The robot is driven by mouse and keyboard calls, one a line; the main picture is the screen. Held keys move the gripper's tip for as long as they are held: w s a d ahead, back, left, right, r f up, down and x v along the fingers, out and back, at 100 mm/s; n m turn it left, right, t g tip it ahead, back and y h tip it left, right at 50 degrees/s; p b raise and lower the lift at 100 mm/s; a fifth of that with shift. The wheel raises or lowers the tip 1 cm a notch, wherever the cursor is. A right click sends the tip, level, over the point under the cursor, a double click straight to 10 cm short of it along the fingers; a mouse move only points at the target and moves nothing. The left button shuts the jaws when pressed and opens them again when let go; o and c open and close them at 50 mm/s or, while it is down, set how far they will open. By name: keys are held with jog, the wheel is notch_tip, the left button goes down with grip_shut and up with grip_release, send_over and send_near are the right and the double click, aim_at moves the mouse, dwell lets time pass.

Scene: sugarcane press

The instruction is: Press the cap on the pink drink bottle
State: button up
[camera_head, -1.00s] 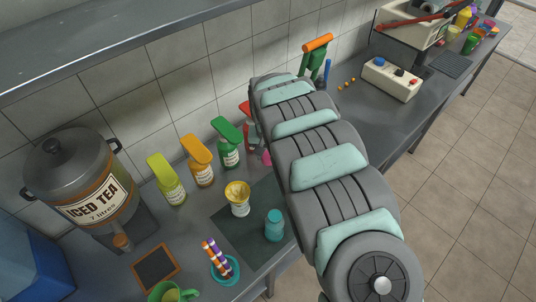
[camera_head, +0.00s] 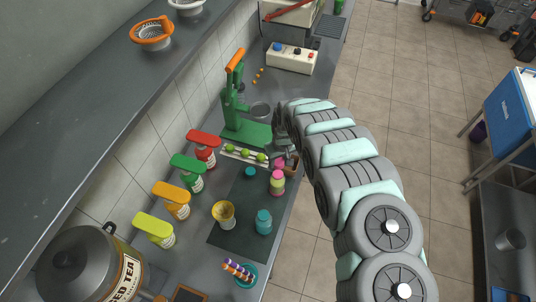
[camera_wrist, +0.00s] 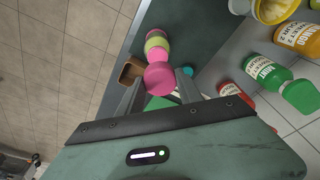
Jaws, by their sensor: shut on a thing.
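The pink drink bottle (camera_head: 277,184), with a yellow-green label, stands upright on the dark mat in the head view. It also shows in the wrist view (camera_wrist: 157,42). My gripper (camera_wrist: 160,82) is shut on a pink cap (camera_wrist: 159,77), which hides part of the bottle's top. In the head view the pink cap (camera_head: 280,163) shows just behind the bottle, below my gripper (camera_head: 284,157). I cannot tell whether cap and bottle touch.
A teal bottle (camera_head: 264,221), a yellow-topped container (camera_head: 223,213) and a teal cap (camera_head: 250,172) are on the mat (camera_head: 231,239). A small brown box (camera_wrist: 131,70) is close to my gripper. The green press (camera_head: 243,122) and several syrup bottles stand along the wall side.

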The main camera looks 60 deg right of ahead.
jog(key=shift+s+d+f+b, duration=0.1)
jog(key=shift+f+b, duration=1.8)
jog(key=shift+f, duration=0.2)
jog(key=shift+f+b, duration=0.6)
jog(key=shift+f, duration=0.5)
jog(key=shift+p, duration=0.4)
jog(key=shift+f, duration=0.15)
dwell(0.3)
jog(key=o, duration=1.4)
jog(key=shift+o, duration=0.3)
jog(key=o, duration=0.4)
